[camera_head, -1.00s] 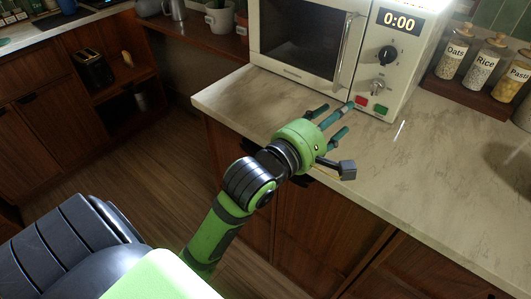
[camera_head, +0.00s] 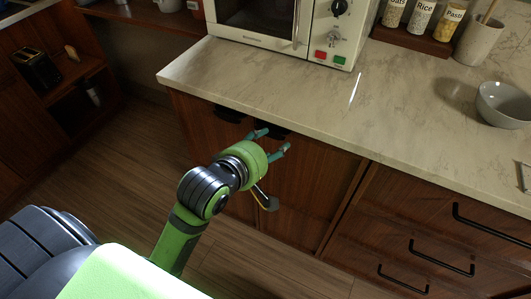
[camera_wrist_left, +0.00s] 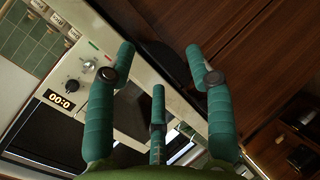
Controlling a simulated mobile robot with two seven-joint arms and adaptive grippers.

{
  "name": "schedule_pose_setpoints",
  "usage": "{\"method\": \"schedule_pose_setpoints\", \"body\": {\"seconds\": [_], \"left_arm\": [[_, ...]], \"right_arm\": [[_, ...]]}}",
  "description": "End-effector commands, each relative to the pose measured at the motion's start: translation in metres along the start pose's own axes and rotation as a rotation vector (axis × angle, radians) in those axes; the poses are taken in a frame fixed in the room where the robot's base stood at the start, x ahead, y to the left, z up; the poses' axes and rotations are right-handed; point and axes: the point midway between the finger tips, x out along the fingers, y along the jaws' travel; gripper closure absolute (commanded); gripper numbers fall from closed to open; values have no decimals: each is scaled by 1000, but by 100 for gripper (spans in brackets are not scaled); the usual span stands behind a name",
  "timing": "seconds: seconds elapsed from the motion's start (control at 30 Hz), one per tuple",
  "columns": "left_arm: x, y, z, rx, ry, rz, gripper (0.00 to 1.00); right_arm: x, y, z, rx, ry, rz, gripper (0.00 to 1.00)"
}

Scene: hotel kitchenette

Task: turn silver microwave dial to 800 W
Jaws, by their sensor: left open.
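The cream microwave (camera_head: 265,20) stands at the back of the counter, its top cut off in the head view. Its small silver dial (camera_head: 335,37) sits below a black dial (camera_head: 340,8) and above the red and green buttons. The setting marks are too small to read. My left gripper (camera_head: 272,141) is open and empty, in front of the cabinet doors near the counter's front edge, well apart from the dial. My right gripper is not in view.
The marble counter (camera_head: 300,100) is clear in front of the microwave. Jars labelled Rice (camera_head: 421,17) and Pasta stand on a wooden tray at the back right. A utensil crock (camera_head: 480,38) and a grey bowl (camera_head: 503,104) are further right. Drawer handles (camera_head: 440,258) stick out below.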

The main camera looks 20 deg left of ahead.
Motion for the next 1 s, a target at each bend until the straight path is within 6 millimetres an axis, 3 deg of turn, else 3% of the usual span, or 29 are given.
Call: {"method": "schedule_pose_setpoints", "body": {"seconds": [0.2,0.8,0.9,1.0], "left_arm": [[-1,-16,3,92,-9,-51,47],[1,-20,4,107,-11,-61,47],[14,-36,6,147,-20,-95,47],[38,-76,11,237,-44,-168,47]], "right_arm": [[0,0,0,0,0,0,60],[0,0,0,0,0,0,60],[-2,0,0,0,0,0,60],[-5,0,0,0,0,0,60]]}}
